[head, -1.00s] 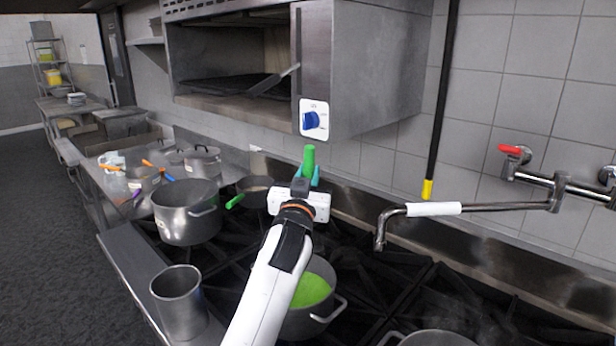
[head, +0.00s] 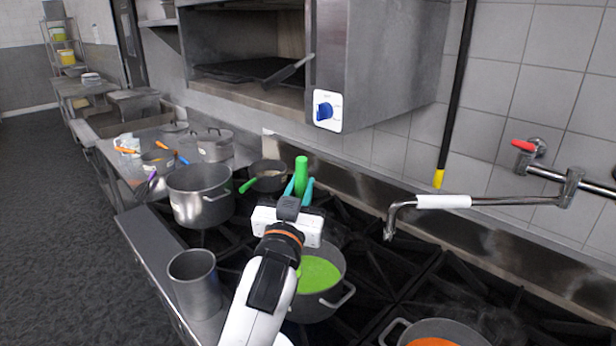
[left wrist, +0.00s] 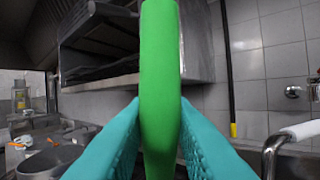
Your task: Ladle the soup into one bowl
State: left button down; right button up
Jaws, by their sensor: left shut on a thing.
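My left gripper (head: 302,188) has teal fingers shut on an upright green handle (head: 301,172), which I take to be the ladle's. In the left wrist view the green handle (left wrist: 159,80) stands between both fingers. The ladle's lower end is hidden behind my arm in the head view. A pot of green soup (head: 320,273) sits on the stove just beyond and right of my left forearm. A pot of orange soup (head: 437,338) is cut off at the bottom edge. I cannot make out a serving bowl. My right gripper is not in view.
A large steel pot (head: 201,205) and a small pan with a green handle (head: 267,178) stand on the stove. An empty steel cylinder (head: 195,288) stands at the front edge. A pot-filler tap (head: 440,202) reaches over the burners at right. An oven (head: 390,70) overhangs the back.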

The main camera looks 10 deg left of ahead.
pick_arm(q)
jog(key=s+a+p, duration=0.1)
jog(key=s+a, duration=0.1)
jog(key=s, duration=1.1)
jog(key=shift+s+a+p, duration=0.3)
jog(key=shift+s+a, duration=0.05)
